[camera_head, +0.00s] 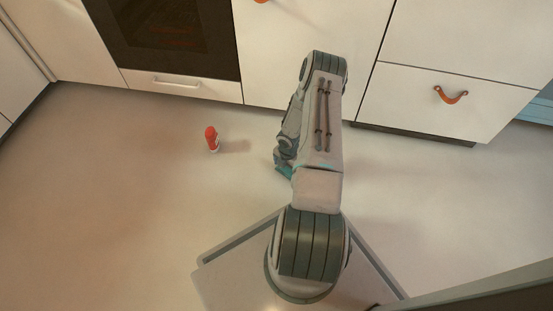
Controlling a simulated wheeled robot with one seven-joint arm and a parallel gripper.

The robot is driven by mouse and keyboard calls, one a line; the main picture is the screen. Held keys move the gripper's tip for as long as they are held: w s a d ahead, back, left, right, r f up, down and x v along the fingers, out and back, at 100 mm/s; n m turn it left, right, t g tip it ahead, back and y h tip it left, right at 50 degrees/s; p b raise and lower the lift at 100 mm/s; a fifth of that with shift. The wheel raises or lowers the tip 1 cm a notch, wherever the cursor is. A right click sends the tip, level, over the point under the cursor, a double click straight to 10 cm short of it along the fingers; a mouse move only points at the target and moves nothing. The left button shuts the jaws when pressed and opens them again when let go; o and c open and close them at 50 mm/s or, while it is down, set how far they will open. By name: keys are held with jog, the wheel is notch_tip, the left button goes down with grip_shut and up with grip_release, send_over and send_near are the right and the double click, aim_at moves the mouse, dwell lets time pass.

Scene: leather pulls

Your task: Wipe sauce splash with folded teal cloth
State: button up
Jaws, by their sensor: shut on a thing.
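My gripper (283,158) is low over the floor near the middle of the picture, partly hidden by my own arm. It is shut on the folded teal cloth (285,171), of which only a small teal part shows below the jaws. I cannot tell whether the cloth touches the floor. No sauce splash can be made out; the area under and behind my arm is hidden.
A small red and white bottle (212,139) stands upright on the floor (110,180), left of my gripper. White cabinets with leather pulls (450,95) and a dark oven (178,35) line the back. The floor to the left is clear.

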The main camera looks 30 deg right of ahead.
jog(key=shift+w+a, duration=0.8)
jog(key=shift+a, duration=0.1)
notch_tip(320, 180, up, 2)
jog(key=shift+w+a+r+p, duration=0.1)
jog(key=shift+r+p, duration=0.1)
jog(key=shift+p, duration=0.4)
jog(key=shift+r+p, duration=2.1)
jog(key=shift+r, duration=0.75)
